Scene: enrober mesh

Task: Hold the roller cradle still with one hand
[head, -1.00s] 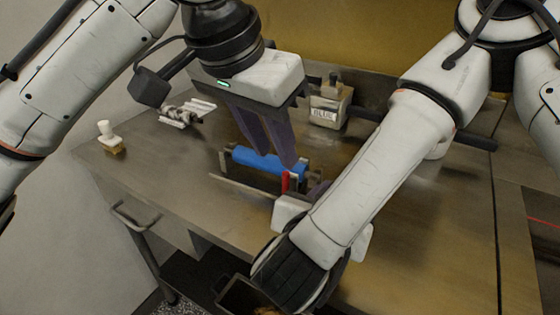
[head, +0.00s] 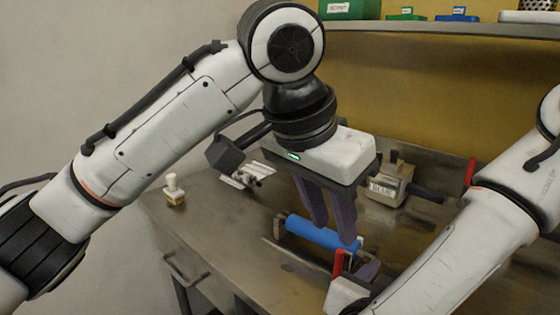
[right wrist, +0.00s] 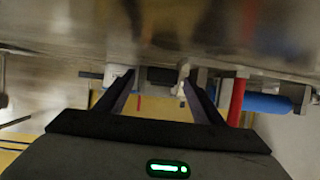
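The roller cradle (head: 279,228) stands on the bench with a blue roller (head: 312,233) lying across it. A red upright handle (head: 338,263) is at its near right end. My left gripper (head: 332,230) points down at the roller from above; its dark fingers are apart, and I cannot tell whether they touch it. My right gripper is low at the cradle's near right side, partly hidden by its own arm. In the right wrist view its fingers (right wrist: 158,82) are wide apart, with the red handle (right wrist: 236,102) and blue roller (right wrist: 268,104) outside them to the right.
A labelled metal block (head: 386,184) with a dark bar stands behind the cradle. A small metal fixture (head: 247,176) and a white-knobbed piece (head: 174,190) are to the left. A shelf (head: 420,27) with green and blue boxes runs along the back wall.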

